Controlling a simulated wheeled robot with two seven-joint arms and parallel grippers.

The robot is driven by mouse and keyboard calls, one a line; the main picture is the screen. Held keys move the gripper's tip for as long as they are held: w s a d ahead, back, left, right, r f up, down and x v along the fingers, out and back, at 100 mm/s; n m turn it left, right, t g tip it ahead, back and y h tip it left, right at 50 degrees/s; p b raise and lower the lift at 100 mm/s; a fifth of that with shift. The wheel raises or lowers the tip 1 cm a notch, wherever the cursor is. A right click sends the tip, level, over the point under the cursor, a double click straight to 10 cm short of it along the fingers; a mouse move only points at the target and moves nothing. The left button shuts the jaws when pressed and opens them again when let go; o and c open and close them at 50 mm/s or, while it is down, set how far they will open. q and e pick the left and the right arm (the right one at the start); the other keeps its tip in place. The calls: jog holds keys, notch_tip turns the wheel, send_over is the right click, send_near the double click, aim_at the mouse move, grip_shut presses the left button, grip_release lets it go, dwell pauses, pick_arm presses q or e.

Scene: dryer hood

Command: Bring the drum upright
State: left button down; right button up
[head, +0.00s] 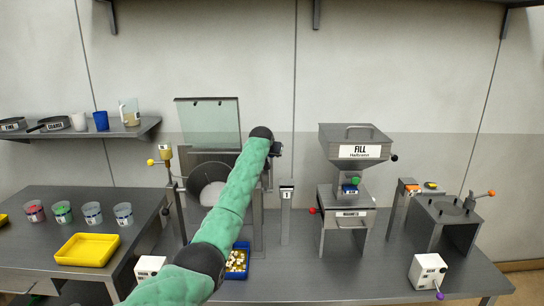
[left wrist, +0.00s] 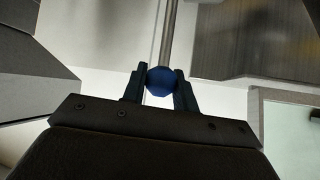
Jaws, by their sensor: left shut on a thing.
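The drum (head: 211,193) shows as a pale round mouth inside the grey dryer housing, partly hidden behind my green left arm. Its exact tilt is hard to tell. My left gripper (head: 277,150) is at the housing's upper right side, mostly hidden behind its wrist. In the left wrist view the gripper (left wrist: 160,88) is shut on a blue ball knob (left wrist: 160,80) at the end of a metal rod (left wrist: 168,35). The knob cannot be made out in the head view. My right gripper is not in view.
A glass hood pane (head: 207,122) stands raised above the drum. A yellow-knobbed lever (head: 166,160) stands left. A blue tray (head: 247,246) with pale pieces lies below my arm. A post marked 1 (head: 286,215) and the fill hopper (head: 355,147) stand right.

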pick_arm(q)
jog(key=shift+w+a+f+g, duration=0.1)
jog(key=shift+w+f+g, duration=0.1)
jog(key=shift+w+g, duration=0.3)
jog(key=shift+w+a+f+g, duration=0.1)
jog(key=shift+w+f+g, duration=0.15)
jog(key=shift+w, duration=0.4)
jog(key=c, duration=1.3)
grip_release()
jog(key=shift+o, duration=0.9)
jog(key=b+v, duration=0.4)
jog(key=v, duration=0.3)
jog(key=shift+s+r, duration=0.15)
jog(key=shift+r, duration=0.2)
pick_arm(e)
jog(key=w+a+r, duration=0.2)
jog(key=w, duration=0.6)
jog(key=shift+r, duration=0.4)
